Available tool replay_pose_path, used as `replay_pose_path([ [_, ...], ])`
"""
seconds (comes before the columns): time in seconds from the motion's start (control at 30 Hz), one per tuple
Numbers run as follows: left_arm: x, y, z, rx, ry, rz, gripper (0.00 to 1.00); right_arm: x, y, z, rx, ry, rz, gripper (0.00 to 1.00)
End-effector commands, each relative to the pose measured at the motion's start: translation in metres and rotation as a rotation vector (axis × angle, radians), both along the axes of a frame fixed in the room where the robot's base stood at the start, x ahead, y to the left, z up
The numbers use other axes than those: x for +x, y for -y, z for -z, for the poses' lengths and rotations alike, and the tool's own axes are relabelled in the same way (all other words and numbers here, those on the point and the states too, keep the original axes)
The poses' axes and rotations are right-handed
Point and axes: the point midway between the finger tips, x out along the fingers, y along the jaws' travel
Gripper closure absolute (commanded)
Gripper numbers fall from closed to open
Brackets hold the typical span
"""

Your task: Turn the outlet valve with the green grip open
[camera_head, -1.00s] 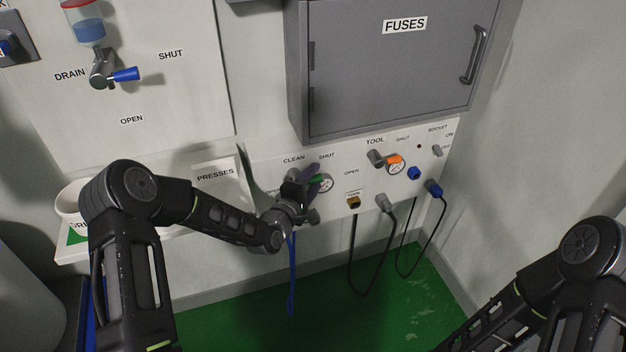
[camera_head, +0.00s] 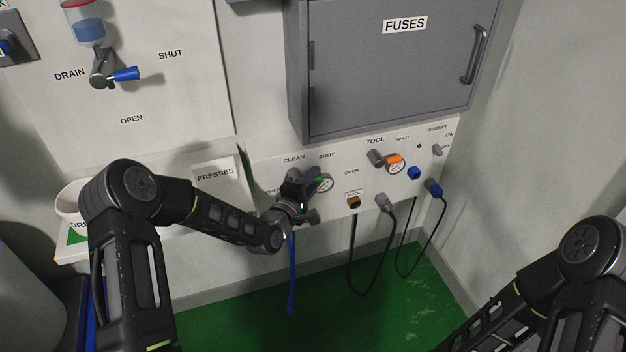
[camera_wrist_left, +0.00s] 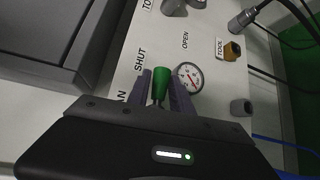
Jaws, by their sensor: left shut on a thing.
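The green grip (camera_wrist_left: 160,84) of the CLEAN outlet valve lies between my left gripper's two purple-grey fingers in the left wrist view. The SHUT label (camera_head: 327,156) is above right, and the OPEN label (camera_head: 272,190) is partly covered at left. My right gripper is out of view.
A round gauge (camera_head: 323,184) sits close beside the gripper. The TOOL valve with an orange grip (camera_head: 394,160) is farther right. The grey FUSES cabinet (camera_head: 390,70) juts out above. A blue hose (camera_head: 292,275) and dark cables hang below the panel.

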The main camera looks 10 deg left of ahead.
Motion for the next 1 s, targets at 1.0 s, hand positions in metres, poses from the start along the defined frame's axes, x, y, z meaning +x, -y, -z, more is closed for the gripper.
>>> replay_pose_path([
  [1.0,-0.003,-0.002,0.016,0.461,-0.292,0.005,1.00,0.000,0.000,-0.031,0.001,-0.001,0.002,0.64],
])
